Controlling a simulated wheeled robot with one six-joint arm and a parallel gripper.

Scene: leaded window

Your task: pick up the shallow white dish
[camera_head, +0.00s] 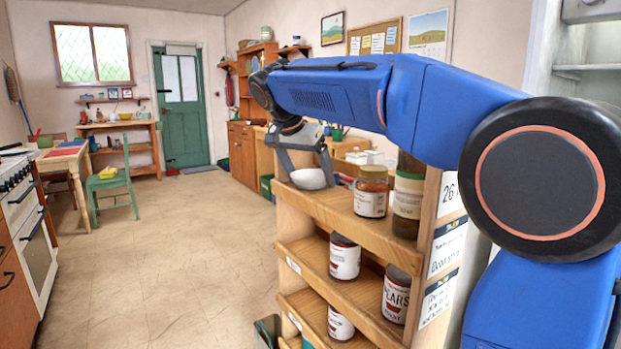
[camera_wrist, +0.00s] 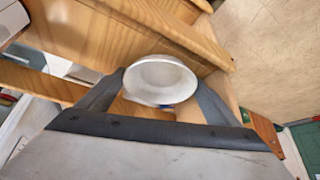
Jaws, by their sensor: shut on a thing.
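The shallow white dish (camera_head: 308,179) is at the left end of the top shelf of the wooden shelf unit (camera_head: 322,207) in the head view. My gripper (camera_head: 306,172) reaches down over it, with a finger on either side. In the wrist view the round white dish (camera_wrist: 160,79) sits between the two dark fingers of my gripper (camera_wrist: 160,88), which are shut on it. I cannot tell whether the dish touches the shelf.
Lower shelves hold labelled cans (camera_head: 344,257). Open floor (camera_head: 180,265) lies to the left, with a green chair (camera_head: 112,185) further back.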

